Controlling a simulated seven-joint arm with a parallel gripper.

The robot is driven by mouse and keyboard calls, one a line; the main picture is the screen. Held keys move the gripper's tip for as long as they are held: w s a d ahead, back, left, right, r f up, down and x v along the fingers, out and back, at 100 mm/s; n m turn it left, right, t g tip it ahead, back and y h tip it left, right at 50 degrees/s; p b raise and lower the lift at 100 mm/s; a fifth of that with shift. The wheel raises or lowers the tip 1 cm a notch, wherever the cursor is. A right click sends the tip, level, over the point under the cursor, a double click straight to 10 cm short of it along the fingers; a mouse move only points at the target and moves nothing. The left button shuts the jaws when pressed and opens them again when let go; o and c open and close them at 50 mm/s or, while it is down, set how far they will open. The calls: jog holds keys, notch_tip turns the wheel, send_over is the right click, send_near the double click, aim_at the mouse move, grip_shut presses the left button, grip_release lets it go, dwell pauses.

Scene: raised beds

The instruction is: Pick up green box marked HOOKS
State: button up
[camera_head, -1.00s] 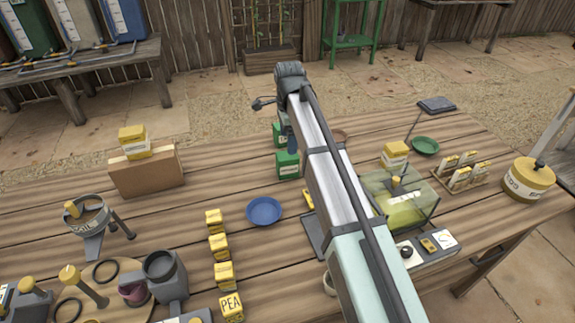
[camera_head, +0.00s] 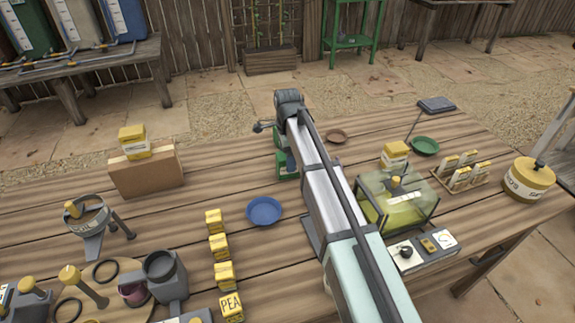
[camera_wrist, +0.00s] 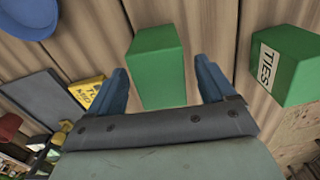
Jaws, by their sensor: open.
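A plain green box (camera_wrist: 160,62) stands between my gripper's two blue fingers in the wrist view, with its lettering out of sight. My gripper (camera_wrist: 163,80) is open around it, with a gap visible beside the box; contact cannot be told. A second green box (camera_wrist: 288,62), labelled TIES, stands to the right, outside the fingers. In the head view, the nearer green box (camera_head: 284,172) and the farther green box (camera_head: 280,138) are partly hidden by my arm. I cannot read HOOKS on either.
A blue plate (camera_head: 264,211) lies near the green boxes. A clear-lidded case (camera_head: 398,200) stands right of my arm, and a brown dish (camera_head: 337,136) lies behind it. Several yellow boxes line the table's middle. A cardboard box (camera_head: 146,172) stands at left.

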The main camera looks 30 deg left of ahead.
jog(key=c, duration=1.1)
